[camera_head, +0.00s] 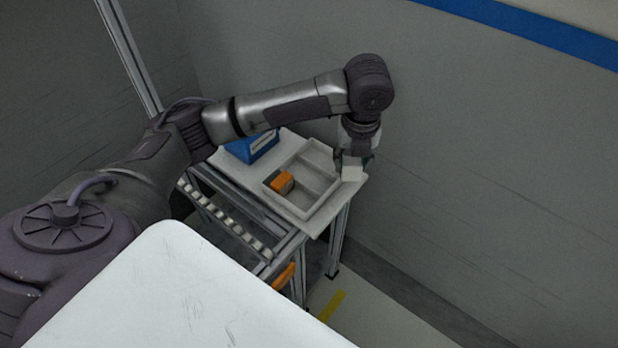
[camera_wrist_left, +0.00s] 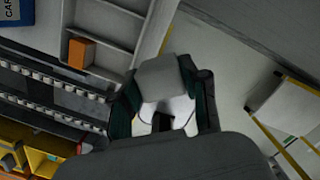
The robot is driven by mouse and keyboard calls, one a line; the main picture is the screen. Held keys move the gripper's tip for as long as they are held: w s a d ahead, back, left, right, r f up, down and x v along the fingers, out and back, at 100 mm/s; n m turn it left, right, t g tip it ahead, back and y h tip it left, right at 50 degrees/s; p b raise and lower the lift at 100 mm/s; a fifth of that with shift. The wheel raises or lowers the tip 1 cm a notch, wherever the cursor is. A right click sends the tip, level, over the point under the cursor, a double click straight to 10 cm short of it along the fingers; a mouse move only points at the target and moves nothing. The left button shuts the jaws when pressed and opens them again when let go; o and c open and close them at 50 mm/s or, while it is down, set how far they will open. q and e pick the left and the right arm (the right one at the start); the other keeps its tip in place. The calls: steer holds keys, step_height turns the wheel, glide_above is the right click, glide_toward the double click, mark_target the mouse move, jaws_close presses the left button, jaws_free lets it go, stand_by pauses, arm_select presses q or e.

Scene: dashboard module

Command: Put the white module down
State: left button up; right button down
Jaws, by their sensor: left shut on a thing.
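The white module (camera_head: 352,174) is at the fingertips of my left gripper (camera_head: 354,160), by the right side of the grey tray. In the left wrist view the pale module (camera_wrist_left: 163,78) sits between the two dark fingers of my left gripper (camera_wrist_left: 165,92), which is shut on it. The grey tray (camera_head: 328,205) has divided compartments and holds an orange module (camera_head: 282,181) in its left part; the orange module also shows in the left wrist view (camera_wrist_left: 81,53). I cannot tell whether the white module touches the table top. My right gripper is not in view.
The tray stands on a small white-topped table (camera_head: 357,190) with a metal frame. A blue box (camera_head: 252,147) stands at its back left. Rails (camera_head: 225,222) run along the table's left side. A grey wall (camera_head: 480,170) is close on the right.

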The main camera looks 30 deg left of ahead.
arm_select(q)
steer(key=m, duration=0.2)
steer(key=w+f+m, duration=0.1)
steer(key=shift+w+a, duration=0.1)
steer(key=shift+a, duration=0.15)
steer(key=a+f, duration=0.2)
steer(key=a, duration=0.1)
steer(key=a+f, duration=0.2)
steer(key=a, duration=0.2)
steer(key=a+f+p, duration=0.1)
steer(key=a+f, duration=0.1)
steer(key=a, duration=0.2)
steer(key=shift+w+a+f, duration=0.15)
steer(key=shift+w+f, duration=0.1)
steer(key=shift+f, duration=0.1)
steer(key=shift+a+f, duration=0.15)
steer(key=shift+f, duration=1.95)
steer(key=shift+f, duration=0.1)
steer(key=o, duration=1.1)
steer(key=shift+o, duration=0.2)
step_height(320, 180, up, 12)
steer(key=s, duration=0.1)
steer(key=shift+s+d, duration=0.25)
